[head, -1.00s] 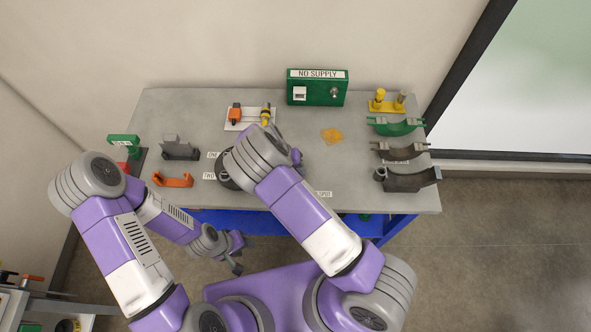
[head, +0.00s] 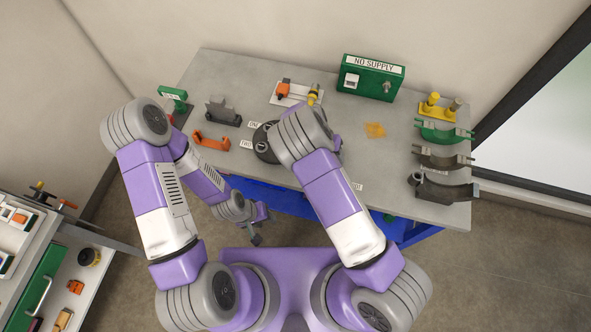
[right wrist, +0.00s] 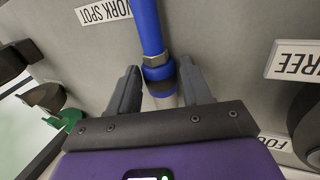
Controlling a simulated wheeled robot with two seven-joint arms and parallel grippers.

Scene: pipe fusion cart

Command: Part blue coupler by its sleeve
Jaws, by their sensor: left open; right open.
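In the right wrist view a blue coupler (right wrist: 157,66) sits at the end of a blue hose (right wrist: 147,25), with a dark ring-shaped part at its lower end. My right gripper (right wrist: 158,80) is open, with one finger on each side of the coupler's lower end; I cannot tell whether either finger touches it. In the head view my right arm hides this gripper and the coupler. My left gripper (head: 257,226) is open and empty, low in front of the bench's front edge, away from the coupler.
The grey bench (head: 225,70) carries a green NO SUPPLY box (head: 371,77), an orange clamp (head: 211,141), a yellow patch (head: 375,130) and curved holders at the right, including a green one (head: 444,133). A side cart (head: 60,240) with small parts stands at lower left.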

